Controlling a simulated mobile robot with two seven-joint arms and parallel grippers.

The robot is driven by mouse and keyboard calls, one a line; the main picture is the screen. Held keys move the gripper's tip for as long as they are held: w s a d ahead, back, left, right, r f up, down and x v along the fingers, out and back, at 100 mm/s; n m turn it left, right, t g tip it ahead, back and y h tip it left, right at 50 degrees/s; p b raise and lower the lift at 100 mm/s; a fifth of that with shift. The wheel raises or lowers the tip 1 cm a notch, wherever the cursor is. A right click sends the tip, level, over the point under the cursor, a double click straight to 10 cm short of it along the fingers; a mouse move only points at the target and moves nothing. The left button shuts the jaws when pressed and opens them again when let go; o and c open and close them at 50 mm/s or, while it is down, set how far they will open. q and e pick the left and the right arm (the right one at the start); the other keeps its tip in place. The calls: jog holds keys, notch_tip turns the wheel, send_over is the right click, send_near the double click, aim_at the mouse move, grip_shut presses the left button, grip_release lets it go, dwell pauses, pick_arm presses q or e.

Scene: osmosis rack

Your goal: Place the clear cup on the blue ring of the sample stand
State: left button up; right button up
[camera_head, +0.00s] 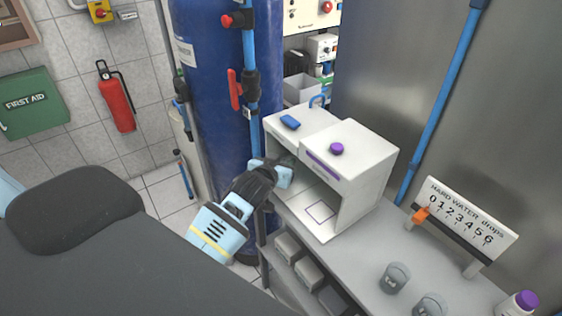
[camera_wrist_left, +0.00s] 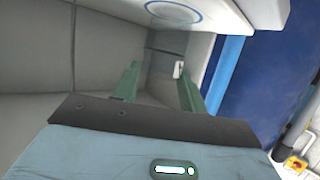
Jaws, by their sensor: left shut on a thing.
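The white sample stand (camera_head: 370,155) has two open bays, with a blue handle on the left top and a purple knob on the right. My left gripper (camera_head: 284,174) reaches into the left bay. In the left wrist view its green fingers (camera_wrist_left: 158,82) are shut on the clear cup (camera_wrist_left: 160,72), which is see-through and hard to make out. The blue ring (camera_wrist_left: 174,11) lies on a white surface at the top of that view, apart from the fingers. In the head view my gripper and the stand hide the ring. My right gripper is out of view.
A purple square outline (camera_head: 321,211) marks the right bay's empty floor. Grey cups (camera_head: 395,278) and a purple-capped bottle (camera_head: 519,303) stand on the bench at right. A hard water scale board (camera_head: 460,218) stands behind them. The blue tank (camera_head: 215,80) is left of the stand.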

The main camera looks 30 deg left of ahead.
pick_arm(q)
jog(key=o, duration=1)
jog(key=shift+f, duration=0.1)
jog(key=shift+r, duration=0.25)
jog(key=v, duration=1.2)
jog(key=s+d+f+m+g+h, duration=0.1)
jog(key=s+d+f, duration=0.2)
jog(key=s+f, duration=0.5)
jog(key=s+d+f+m+g+h, duration=0.2)
jog(key=s+d+f, duration=0.2)
jog(key=s+f, duration=0.4)
jog(key=s+d+f+m+g+h, duration=0.1)
jog(key=s+d+f, duration=0.3)
jog(key=s+f, duration=0.5)
jog(key=shift+d+h+p, duration=0.25)
jog(key=shift+h+p, duration=0.05)
